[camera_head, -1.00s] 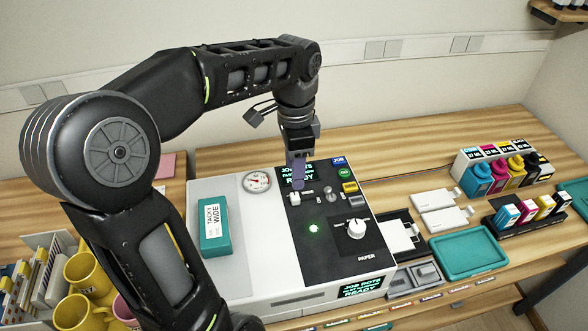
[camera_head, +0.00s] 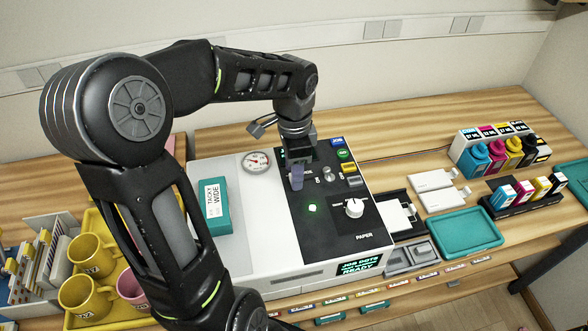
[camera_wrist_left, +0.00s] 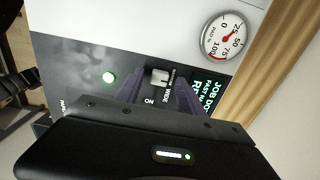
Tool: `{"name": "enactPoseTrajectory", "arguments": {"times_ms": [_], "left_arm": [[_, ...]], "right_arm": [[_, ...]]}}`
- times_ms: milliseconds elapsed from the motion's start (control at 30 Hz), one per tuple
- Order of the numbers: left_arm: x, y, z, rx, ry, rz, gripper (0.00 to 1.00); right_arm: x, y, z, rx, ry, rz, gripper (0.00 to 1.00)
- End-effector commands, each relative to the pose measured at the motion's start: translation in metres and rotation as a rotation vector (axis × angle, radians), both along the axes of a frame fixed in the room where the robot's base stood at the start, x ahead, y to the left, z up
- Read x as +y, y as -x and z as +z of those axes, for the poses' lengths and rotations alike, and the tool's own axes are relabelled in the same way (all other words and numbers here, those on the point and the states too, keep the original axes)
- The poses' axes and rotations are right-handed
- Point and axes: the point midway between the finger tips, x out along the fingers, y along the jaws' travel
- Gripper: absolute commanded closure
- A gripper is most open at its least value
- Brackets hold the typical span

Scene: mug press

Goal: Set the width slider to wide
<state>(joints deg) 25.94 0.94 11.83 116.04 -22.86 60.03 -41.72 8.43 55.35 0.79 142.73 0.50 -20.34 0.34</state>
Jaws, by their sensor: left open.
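The press (camera_head: 270,262) is a white machine with a black control panel, green-lit screens and coloured buttons. In the wrist view, the width slider's pale knob (camera_wrist_left: 159,76) sits on the black panel beside a label reading "WIDE". I cannot tell which end of its travel it is at. My left gripper (camera_head: 297,182) points down at the panel. Its purple-grey fingers (camera_wrist_left: 160,95) are open, one on either side of the knob; contact cannot be told. In the head view the fingers hide the knob. My right gripper is in neither view.
A teal box (camera_head: 216,222) labelled "TACKY WIDE" lies on the press's white top, left of the panel. A gauge (camera_head: 256,162) and a white dial (camera_head: 354,208) are nearby. Yellow mugs (camera_head: 88,296) stand at left; a teal tray (camera_head: 466,232) and ink bottles (camera_head: 515,155) at right.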

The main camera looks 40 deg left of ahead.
Motion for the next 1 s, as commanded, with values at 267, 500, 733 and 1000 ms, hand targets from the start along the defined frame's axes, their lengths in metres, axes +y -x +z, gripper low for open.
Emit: {"name": "enactPoseTrajectory", "arguments": {"times_ms": [267,500,733,1000], "left_arm": [[-0.0003,0.0001,-0.0068,0.000,0.000,0.000,0.55],[-0.0002,0.0001,-0.0065,-0.001,0.001,0.000,0.68],[-0.0001,0.0000,-0.0063,-0.001,0.001,0.000,0.86],[-0.0001,0.0000,-0.0062,-0.001,0.000,0.000,1.00]], "right_arm": [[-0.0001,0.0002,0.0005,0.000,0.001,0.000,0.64],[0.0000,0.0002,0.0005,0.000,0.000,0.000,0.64],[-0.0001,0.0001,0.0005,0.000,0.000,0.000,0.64],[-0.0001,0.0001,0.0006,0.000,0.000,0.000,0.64]]}}
